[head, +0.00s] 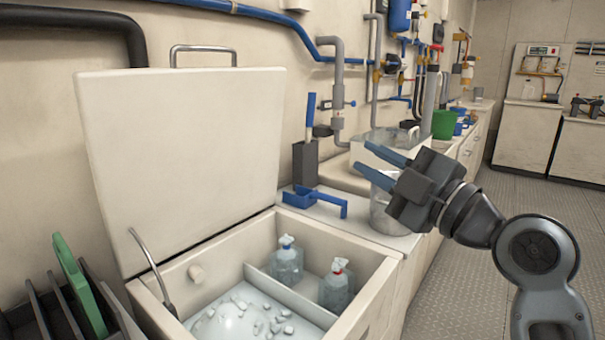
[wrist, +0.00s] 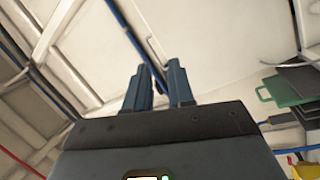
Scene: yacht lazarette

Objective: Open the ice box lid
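The ice box lid (head: 185,160) is a large white panel standing raised and tilted back against the wall, with a metal handle (head: 203,48) on its upper edge. The ice box (head: 375,300) below is open and shows ice (head: 240,318) and two clear bottles, one with a blue cap (head: 287,262) and one with a red cap (head: 337,287). A bent metal stay (head: 150,265) rises at its left side. My gripper (head: 364,157) is open and empty, right of the lid and clear of it. Its two blue fingers stand apart in the wrist view (wrist: 158,66).
A rack with a green board (head: 80,285) is at lower left. Pipes line the wall; the floor at right is clear.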

